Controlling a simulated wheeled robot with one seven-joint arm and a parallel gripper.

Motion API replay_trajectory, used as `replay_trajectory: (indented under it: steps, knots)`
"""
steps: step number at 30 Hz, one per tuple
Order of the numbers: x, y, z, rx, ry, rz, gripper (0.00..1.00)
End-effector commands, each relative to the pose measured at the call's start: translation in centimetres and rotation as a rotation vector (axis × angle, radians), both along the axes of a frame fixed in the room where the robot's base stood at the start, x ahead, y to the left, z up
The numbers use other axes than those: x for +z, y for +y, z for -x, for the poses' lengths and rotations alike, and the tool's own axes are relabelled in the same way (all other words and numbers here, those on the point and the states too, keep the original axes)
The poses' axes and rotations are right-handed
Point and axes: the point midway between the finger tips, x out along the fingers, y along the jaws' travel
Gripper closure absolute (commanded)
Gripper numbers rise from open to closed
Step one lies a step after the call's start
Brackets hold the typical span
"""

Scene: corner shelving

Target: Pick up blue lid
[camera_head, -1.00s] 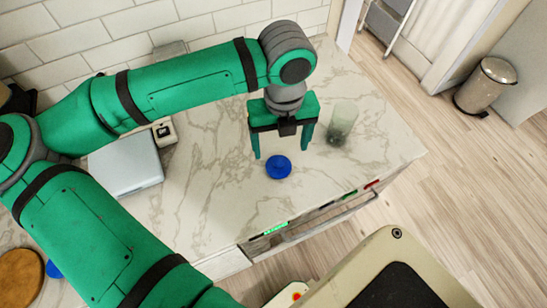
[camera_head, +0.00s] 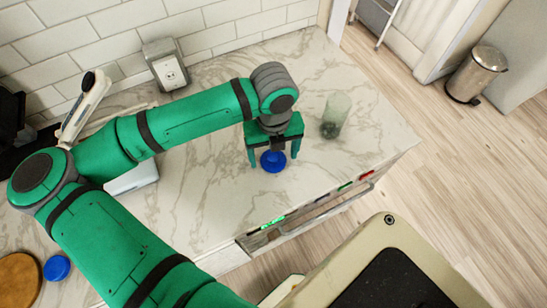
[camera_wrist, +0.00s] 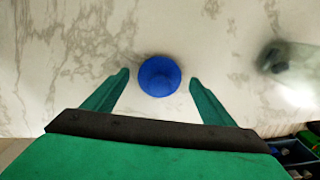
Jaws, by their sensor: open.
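A round blue lid (camera_head: 273,161) lies on the marble counter (camera_head: 215,200). My gripper (camera_head: 273,162) points down right over it, with its green fingers open and one on either side of the lid. In the wrist view the blue lid (camera_wrist: 159,76) shows just ahead of and between the two fingertips of my gripper (camera_wrist: 159,82), with a gap on each side. The fingers do not visibly touch it. A second round blue object (camera_head: 57,268) lies at the far left of the counter, beside a brown round board.
A translucent glass (camera_head: 335,115) stands to the right of my gripper; it also shows in the wrist view (camera_wrist: 290,68). A partly open drawer (camera_head: 310,218) is below the counter's front edge. The brown board (camera_head: 18,280) is at lower left. Counter around the lid is clear.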

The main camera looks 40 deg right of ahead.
Motion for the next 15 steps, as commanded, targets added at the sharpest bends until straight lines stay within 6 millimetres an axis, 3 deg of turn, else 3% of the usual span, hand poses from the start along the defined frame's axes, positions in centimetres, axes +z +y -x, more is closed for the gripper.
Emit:
replay_trajectory:
  steps: [3, 4, 9, 15]
  knots:
    - [0.02, 0.07, -0.02, 0.001, 0.0, 0.0, 0.22]
    - [0.02, 0.08, -0.03, 0.001, 0.0, 0.0, 0.27]
    - [0.03, 0.05, -0.01, 0.001, 0.0, 0.0, 0.66]
    - [0.04, -0.01, 0.0, 0.0, 0.0, 0.0, 0.66]
